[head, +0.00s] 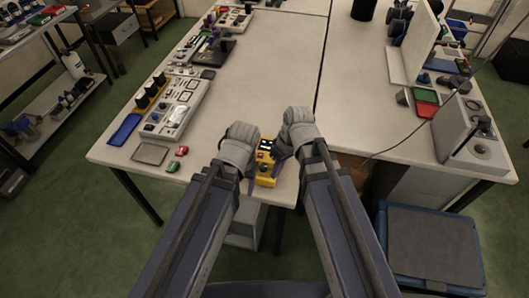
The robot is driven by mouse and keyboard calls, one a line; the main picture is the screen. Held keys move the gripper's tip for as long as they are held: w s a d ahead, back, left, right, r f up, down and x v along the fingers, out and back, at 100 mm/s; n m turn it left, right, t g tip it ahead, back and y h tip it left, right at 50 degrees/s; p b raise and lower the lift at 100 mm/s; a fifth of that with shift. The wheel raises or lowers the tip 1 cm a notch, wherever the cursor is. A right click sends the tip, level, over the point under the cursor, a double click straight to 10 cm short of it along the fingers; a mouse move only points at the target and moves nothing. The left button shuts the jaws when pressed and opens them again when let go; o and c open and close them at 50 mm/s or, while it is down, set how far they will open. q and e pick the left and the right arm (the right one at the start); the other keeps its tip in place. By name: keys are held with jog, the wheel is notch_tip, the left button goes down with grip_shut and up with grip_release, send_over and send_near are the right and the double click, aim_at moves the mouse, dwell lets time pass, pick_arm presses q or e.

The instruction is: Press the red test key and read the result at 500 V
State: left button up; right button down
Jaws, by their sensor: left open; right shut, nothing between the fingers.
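A yellow handheld tester (266,180) lies near the front edge of the table, between my two grippers. Its dark upper face shows small light and reddish marks; the red test key and any reading at 500 V are too small to make out. My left gripper (251,182) is open, close along the tester's left side; I cannot tell whether it touches. My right gripper (280,152) is shut and empty, close to the tester's upper right side. The wrists and fingers hide parts of the tester's sides.
Left of the tester lie a red block (182,151), a green block (173,166), a grey tray (150,153) and a blue tray (125,129). A grey panel instrument (175,110) stands behind them. A grey box unit (468,135) stands at right. The table's middle is clear.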

jog(key=w+d+r+n+t+y+b, duration=0.1)
jog(key=w+d+r+n+t+y, duration=0.1)
jog(key=w+n+y, duration=0.4)
jog(key=w+d+r+n, duration=0.1)
jog(key=w+r, duration=0.1)
jog(key=w, duration=0.3)
jog(key=shift+w+d+t+b, duration=0.3)
jog(key=shift+w+d+t, duration=0.05)
jog(key=shift+t, duration=0.05)
jog(key=b, duration=0.9)
send_over(265, 157)
notch_tip(265, 157, down, 9)
jog(key=shift+f, duration=0.15)
jog(key=shift+f+b, duration=0.85)
jog(key=shift+b, duration=0.2)
